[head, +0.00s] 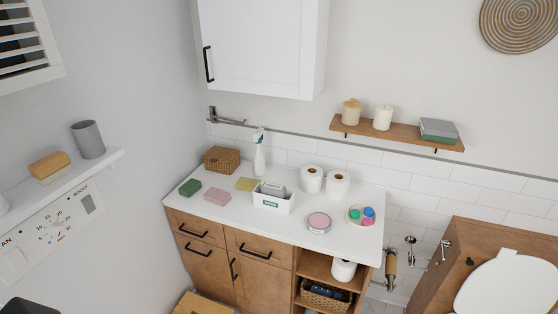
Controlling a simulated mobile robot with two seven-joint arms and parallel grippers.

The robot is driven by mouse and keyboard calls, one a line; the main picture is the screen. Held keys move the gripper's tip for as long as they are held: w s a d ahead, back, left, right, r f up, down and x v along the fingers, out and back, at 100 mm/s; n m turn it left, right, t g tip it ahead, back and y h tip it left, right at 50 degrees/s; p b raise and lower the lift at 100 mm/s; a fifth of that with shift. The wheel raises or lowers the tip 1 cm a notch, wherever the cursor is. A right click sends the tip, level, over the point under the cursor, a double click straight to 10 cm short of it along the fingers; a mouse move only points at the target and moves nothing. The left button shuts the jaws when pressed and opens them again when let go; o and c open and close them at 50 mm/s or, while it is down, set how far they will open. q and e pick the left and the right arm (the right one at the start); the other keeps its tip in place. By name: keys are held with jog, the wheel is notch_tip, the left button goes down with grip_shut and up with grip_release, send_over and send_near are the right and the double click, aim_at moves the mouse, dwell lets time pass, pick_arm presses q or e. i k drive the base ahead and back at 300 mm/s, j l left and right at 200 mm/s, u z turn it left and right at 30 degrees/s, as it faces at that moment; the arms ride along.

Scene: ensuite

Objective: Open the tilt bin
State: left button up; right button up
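No part is clearly recognizable as the tilt bin. The wooden vanity cabinet (213,262) stands against the back wall. Its left side has an upper front with a black bar handle (194,231) and a lower front with another horizontal black handle (198,249); both look closed. I cannot tell whether the lower front is the tilt bin. To the right are a front with a horizontal handle (255,250) and a vertical handle (234,268), also closed. The cabinet's lower part is cut off by the frame. Neither gripper is in view.
The white countertop (235,223) holds soaps, a basket, a spray bottle, paper rolls and a small white box. A wooden piece (195,304) stands low before the cabinet. A white wall ledge (75,179) juts out at left. The toilet (510,280) is at right.

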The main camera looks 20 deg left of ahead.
aim_at(210, 263)
jog(key=u, duration=1.35)
